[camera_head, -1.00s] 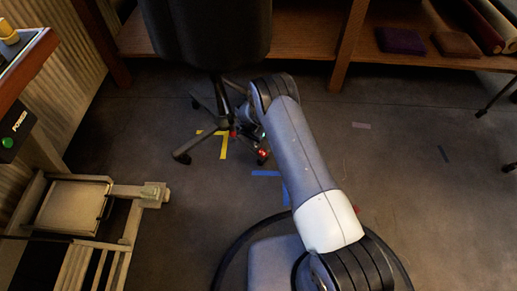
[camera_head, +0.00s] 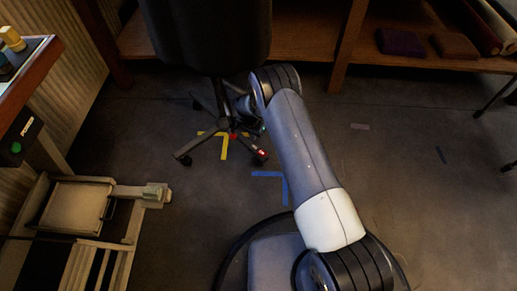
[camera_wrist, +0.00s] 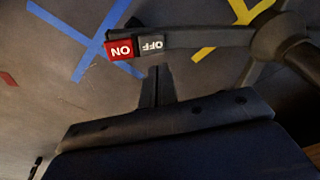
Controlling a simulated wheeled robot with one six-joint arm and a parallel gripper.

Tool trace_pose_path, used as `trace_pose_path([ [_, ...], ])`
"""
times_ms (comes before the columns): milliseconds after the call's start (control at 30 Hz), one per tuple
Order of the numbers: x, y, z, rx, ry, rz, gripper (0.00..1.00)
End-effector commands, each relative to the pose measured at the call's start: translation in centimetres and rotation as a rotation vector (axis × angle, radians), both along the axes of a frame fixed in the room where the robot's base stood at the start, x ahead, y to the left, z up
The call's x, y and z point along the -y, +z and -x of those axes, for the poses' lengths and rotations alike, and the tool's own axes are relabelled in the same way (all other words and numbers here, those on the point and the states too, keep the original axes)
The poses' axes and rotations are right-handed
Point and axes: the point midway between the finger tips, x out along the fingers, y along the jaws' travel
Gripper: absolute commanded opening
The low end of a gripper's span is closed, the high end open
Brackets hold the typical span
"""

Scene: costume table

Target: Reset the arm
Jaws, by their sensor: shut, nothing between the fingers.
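My gripper (camera_wrist: 156,72) shows in the wrist view with its dark fingers together and nothing between them. The dark bar of its body fills the lower part of that view. In the head view my grey and white arm reaches forward from the lower middle to the foot of a dark office chair (camera_head: 208,35). Its far end is bent down beside the chair base, and the fingers are hard to make out there.
Blue tape (camera_head: 270,174) and yellow tape (camera_head: 224,147) mark the floor. A wooden shelf (camera_head: 290,43) with folded cloths stands at the back. A table edge (camera_head: 30,75) with a green button and a pale wooden frame (camera_head: 125,191) are at left.

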Motion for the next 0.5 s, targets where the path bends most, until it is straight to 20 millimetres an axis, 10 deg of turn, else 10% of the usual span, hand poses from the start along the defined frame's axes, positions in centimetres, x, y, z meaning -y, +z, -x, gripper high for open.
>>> trace_pose_path([
  [500, 0.0, 1.8, 0.0, 0.000, 0.000, 0.000, 0.00],
])
